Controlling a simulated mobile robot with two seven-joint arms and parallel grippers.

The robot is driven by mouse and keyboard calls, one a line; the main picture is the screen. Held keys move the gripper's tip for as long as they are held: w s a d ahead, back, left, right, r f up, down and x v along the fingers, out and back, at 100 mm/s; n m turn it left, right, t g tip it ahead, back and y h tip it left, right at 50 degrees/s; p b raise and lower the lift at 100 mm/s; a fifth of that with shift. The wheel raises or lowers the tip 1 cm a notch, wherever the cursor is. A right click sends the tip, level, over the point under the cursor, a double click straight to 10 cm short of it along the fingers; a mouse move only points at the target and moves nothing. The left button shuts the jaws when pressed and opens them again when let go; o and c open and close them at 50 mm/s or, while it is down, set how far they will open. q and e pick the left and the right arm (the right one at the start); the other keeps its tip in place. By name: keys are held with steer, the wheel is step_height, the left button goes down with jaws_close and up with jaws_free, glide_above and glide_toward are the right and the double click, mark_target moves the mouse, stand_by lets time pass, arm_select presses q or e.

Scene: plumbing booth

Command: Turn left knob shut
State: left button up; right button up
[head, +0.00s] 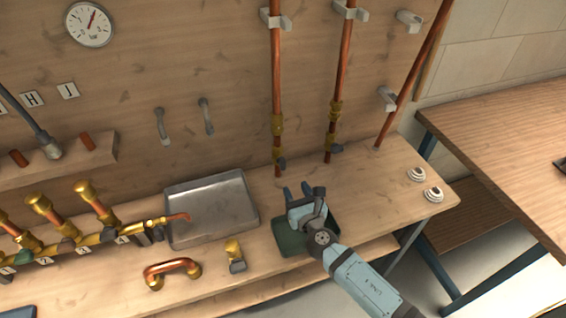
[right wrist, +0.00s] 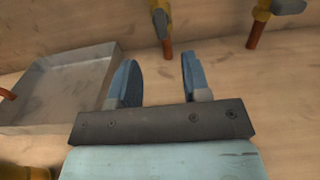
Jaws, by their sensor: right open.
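The left knob (head: 281,162) is a small dark grey handle low on the left vertical copper pipe, below its brass fitting (head: 277,125). In the right wrist view the left knob (right wrist: 161,20) is at the top centre, beyond the fingertips. A similar right knob (head: 336,148) is on the neighbouring pipe; it also shows in the right wrist view (right wrist: 289,6) at the top right. My right gripper (head: 297,189) is open and empty, just in front of and below the left knob, not touching it. Its blue fingers (right wrist: 158,70) are spread apart. My left gripper is out of view.
A grey metal tray (head: 247,211) lies left of my right gripper. A dark green tray (head: 289,243) is beneath it. A brass fitting (head: 236,262) and a copper U-pipe (head: 171,268) lie near the front edge. White rings (head: 433,195) sit at the right end.

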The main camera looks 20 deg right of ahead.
mark_target(284, 166)
steer(key=w, duration=1)
steer(key=shift+w+a+f, duration=0.1)
steer(key=shift+w+a, duration=0.05)
steer(key=shift+w, duration=0.05)
jaws_close()
